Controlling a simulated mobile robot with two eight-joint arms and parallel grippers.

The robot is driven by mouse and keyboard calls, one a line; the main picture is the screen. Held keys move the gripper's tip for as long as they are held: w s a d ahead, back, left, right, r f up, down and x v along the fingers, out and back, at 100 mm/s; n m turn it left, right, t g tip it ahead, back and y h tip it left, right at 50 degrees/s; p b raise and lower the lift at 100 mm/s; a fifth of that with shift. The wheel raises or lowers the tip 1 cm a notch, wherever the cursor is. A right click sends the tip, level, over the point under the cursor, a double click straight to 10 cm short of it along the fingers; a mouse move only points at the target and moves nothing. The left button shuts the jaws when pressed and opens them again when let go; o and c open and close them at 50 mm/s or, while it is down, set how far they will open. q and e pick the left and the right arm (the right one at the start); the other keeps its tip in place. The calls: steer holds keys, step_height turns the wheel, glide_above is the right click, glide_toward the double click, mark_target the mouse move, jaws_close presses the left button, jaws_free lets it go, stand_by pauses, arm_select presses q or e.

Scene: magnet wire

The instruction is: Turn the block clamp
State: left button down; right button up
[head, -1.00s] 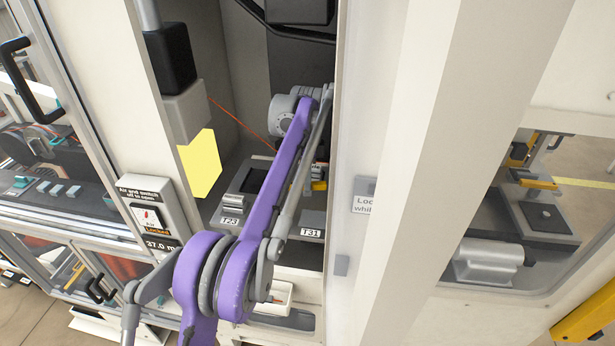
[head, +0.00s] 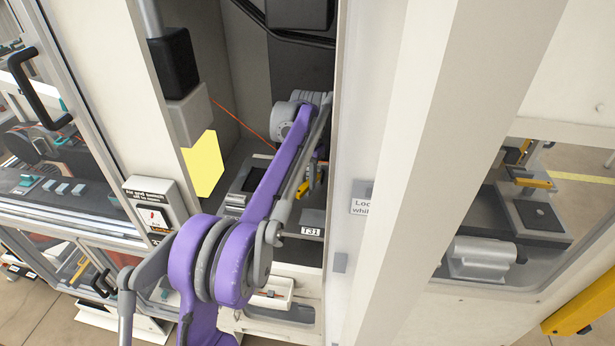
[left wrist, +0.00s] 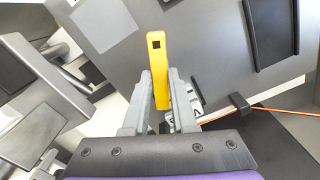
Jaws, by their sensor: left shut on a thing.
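The block clamp shows as a yellow bar (left wrist: 156,65) in the left wrist view, standing up between the fingers of my left gripper (left wrist: 158,90). The gripper is shut on this yellow bar near its lower part. In the head view a little of the yellow clamp (head: 303,189) shows inside the machine bay, mostly behind my purple left arm. The fingers are hidden there by the arm. My right gripper is in neither view.
An orange wire (head: 240,120) runs along the bay's inside. A pale door frame (head: 400,150) stands close on the right, and a yellow panel (head: 203,165) on the left.

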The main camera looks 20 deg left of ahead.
mark_target(307, 183)
arm_select(q)
steer(key=n, duration=0.4)
steer(key=shift+n+p, duration=0.3)
steer(key=shift+n, duration=0.1)
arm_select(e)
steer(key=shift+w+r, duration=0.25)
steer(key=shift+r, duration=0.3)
arm_select(q)
steer(key=c, duration=0.7)
jaws_free()
step_height(307, 183, up, 11)
steer(key=shift+f+p, duration=0.1)
steer(key=shift+p, duration=0.6)
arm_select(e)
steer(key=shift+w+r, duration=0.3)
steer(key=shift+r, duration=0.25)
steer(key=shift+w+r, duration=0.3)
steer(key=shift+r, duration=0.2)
arm_select(q)
steer(key=shift+s+f, duration=0.1)
